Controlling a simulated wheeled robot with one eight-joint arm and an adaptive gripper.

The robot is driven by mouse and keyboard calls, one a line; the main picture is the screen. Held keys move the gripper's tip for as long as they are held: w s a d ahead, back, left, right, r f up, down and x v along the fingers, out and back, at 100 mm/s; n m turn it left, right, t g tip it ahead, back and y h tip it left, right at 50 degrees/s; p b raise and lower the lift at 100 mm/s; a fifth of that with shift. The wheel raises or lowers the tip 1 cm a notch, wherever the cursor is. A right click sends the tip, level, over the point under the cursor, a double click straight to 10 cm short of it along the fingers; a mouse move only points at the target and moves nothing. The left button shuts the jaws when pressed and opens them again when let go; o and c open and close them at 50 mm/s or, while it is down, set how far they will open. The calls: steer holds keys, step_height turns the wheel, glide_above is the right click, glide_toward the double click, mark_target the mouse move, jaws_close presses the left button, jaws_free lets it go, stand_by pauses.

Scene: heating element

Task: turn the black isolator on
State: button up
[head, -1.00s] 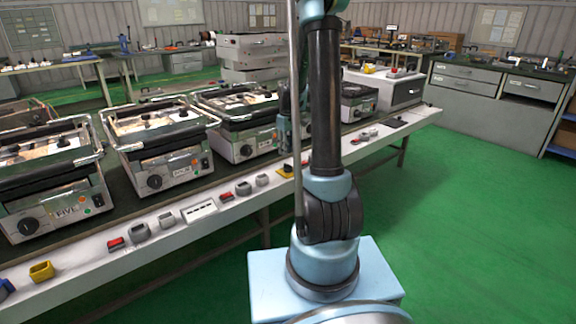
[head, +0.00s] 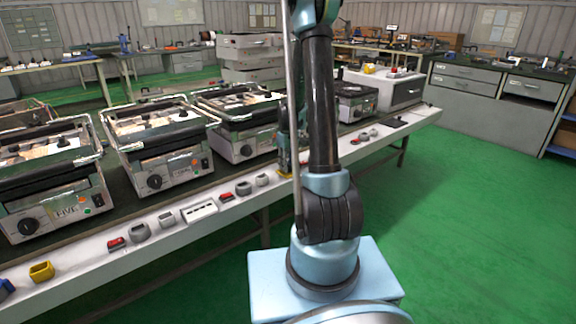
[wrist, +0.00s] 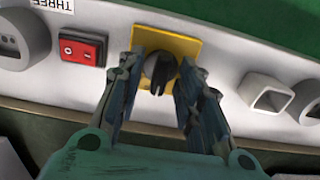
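The black isolator is a dark rotary knob (wrist: 159,68) on a square yellow plate (wrist: 184,45), fixed to the pale front panel of the bench. In the wrist view my gripper (wrist: 161,80) is open, with one finger on each side of the knob. The fingertips overlap the plate in the picture; I cannot tell whether they touch it or the knob. In the head view my gripper (head: 289,163) is low at the bench edge, covering most of the isolator.
A red switch (wrist: 82,49) and a grey round socket (wrist: 20,38) sit left of the plate in the wrist view. A pale square socket (wrist: 265,93) is to the right. Contact grills (head: 160,145) stand on the bench behind the panel.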

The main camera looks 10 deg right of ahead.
jaws_close()
